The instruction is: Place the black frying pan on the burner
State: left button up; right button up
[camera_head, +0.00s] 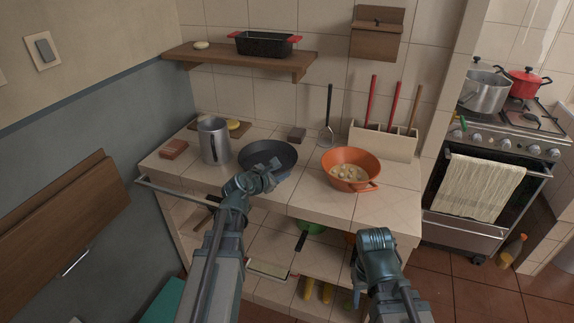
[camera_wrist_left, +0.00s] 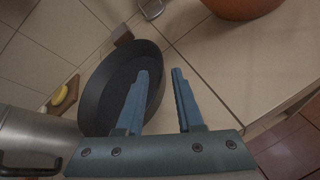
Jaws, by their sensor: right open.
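The black frying pan (camera_head: 266,154) sits on the tiled counter, between a metal mug and an orange bowl. It also shows in the left wrist view (camera_wrist_left: 112,85); its handle cannot be made out. My left gripper (camera_head: 274,170) is at the pan's near side. In the left wrist view the left gripper (camera_wrist_left: 160,75) is open, one finger over the pan's interior and the other just outside its rim. Contact cannot be told. The stove's burner (camera_head: 524,113) is at the far right. My right gripper (camera_head: 357,282) is open, low in front of the counter; its fingertips are partly hidden.
The metal mug (camera_head: 213,141) stands left of the pan. The orange bowl (camera_head: 351,165) with food is to the right. A utensil holder (camera_head: 383,143) stands behind. On the stove are a steel pot (camera_head: 485,91) and a red pot (camera_head: 524,84). A wall shelf (camera_head: 240,60) hangs above.

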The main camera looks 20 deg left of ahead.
pick_arm(q)
jog(key=p+v, duration=0.1)
jog(key=v, duration=0.4)
jog(key=shift+s+r+p, duration=0.15)
jog(key=shift+s+p, duration=0.15)
